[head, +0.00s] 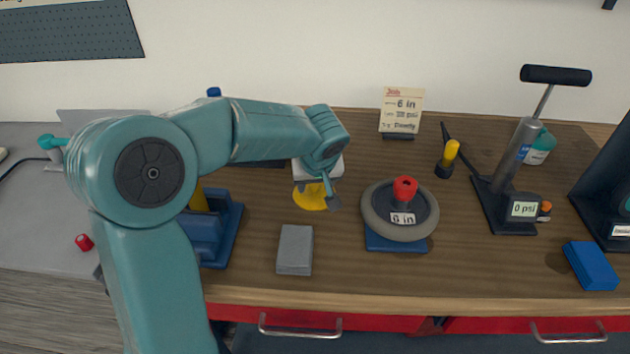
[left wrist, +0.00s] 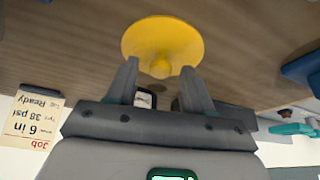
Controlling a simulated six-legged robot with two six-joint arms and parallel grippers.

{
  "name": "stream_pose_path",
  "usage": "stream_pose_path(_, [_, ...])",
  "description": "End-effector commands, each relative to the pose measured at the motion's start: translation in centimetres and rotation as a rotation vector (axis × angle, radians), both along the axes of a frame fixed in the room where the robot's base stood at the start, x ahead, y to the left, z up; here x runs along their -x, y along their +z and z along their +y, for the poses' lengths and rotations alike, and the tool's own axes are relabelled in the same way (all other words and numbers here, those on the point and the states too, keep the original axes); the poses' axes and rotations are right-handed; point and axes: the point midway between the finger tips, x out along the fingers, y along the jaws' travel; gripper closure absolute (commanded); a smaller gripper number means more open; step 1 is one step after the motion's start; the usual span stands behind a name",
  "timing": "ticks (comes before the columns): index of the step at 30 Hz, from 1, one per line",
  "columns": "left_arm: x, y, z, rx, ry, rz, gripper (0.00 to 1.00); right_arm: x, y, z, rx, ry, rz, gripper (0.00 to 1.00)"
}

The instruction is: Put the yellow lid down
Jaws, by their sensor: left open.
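The yellow lid (head: 311,198) is a round disc that appears to lie on the brown wooden workbench. In the left wrist view the lid (left wrist: 162,35) has a small raised knob on the side facing me. My left gripper (head: 330,192) is at the lid's right side in the head view and hides part of it. In the left wrist view its two fingers (left wrist: 160,70) are apart, with the knob at the gap between their tips. I cannot tell whether a finger touches it. My right gripper is not in view.
A grey block (head: 295,250) lies in front of the lid. A wheel (head: 372,212) on a blue stand is to the right. A job card (head: 401,110) stands behind, and a floor pump (head: 517,160) is at right. Bare wood lies between block and wheel.

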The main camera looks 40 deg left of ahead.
Motion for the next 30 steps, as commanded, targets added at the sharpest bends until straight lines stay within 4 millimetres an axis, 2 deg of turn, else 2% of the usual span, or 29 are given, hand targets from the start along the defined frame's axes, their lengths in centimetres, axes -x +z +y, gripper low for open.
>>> stream_pose_path(9, [1.7, 6.6, -2.3, -0.001, -0.002, -0.005, 0.49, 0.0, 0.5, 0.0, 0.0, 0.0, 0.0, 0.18])
stream_pose_path(15, [2.6, 9.8, -3.4, -0.001, -0.002, -0.002, 0.49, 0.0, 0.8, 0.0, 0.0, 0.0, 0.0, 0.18])
stream_pose_path(21, [3.1, 11.0, -3.8, 0.0, 0.0, 0.0, 0.49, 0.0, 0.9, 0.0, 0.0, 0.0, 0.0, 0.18])
stream_pose_path(30, [3.1, 11.0, -3.8, -0.001, 0.0, 0.001, 0.49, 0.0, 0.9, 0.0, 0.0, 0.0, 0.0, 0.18])
